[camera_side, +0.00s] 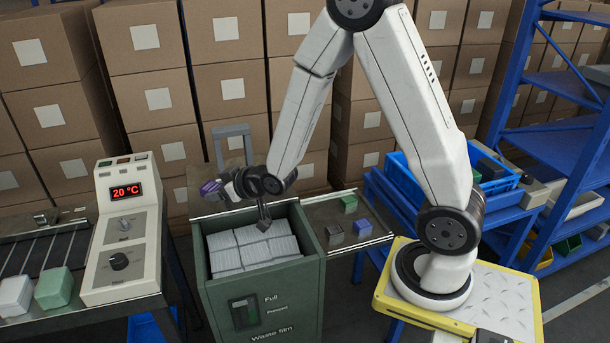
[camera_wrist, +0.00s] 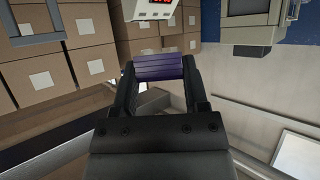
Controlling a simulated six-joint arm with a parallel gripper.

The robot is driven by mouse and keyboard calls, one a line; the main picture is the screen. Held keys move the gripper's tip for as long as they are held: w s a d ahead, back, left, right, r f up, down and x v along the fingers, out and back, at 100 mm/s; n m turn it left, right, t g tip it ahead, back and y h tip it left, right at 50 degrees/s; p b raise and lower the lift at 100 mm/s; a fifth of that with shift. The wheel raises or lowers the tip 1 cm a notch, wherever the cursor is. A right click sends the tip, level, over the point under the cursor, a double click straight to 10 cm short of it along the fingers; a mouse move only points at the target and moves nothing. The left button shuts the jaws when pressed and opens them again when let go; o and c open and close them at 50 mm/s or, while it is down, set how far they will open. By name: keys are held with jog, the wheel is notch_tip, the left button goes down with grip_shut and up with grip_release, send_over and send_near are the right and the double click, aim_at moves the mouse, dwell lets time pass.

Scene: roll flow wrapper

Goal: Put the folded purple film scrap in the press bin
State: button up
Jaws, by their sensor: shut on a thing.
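The folded purple film scrap (camera_side: 210,188) is between the fingers of my gripper (camera_side: 218,189), which is shut on it. In the wrist view the scrap (camera_wrist: 159,68) spans the gap between the two fingertips of my gripper (camera_wrist: 160,75). The press bin (camera_side: 217,297) is a green box labelled "Waste film" with an open top. Pale grey blocks (camera_side: 252,250) fill its inside near the top. My gripper is above the bin's back left edge, pointing left, and the scrap is above and apart from the bin.
A shelf (camera_side: 355,248) right of the bin holds small green (camera_side: 349,203), blue-purple (camera_side: 363,229) and dark brown (camera_side: 334,231) pieces. A control box (camera_side: 130,235) reading 20 °C stands left. A grey frame (camera_side: 232,130) rises behind the bin. Stacked cartons (camera_side: 226,90) fill the back.

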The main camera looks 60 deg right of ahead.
jog(key=w+d+f, duration=0.2)
jog(key=d+f, duration=1.4)
jog(key=f, duration=0.2)
jog(key=shift+w+d+f, duration=0.15)
jog(key=shift+w+d, duration=0.2)
jog(key=shift+d, duration=0.05)
jog(key=shift+f, duration=0.1)
jog(key=shift+f, duration=2.85)
jog(key=o, duration=1.3)
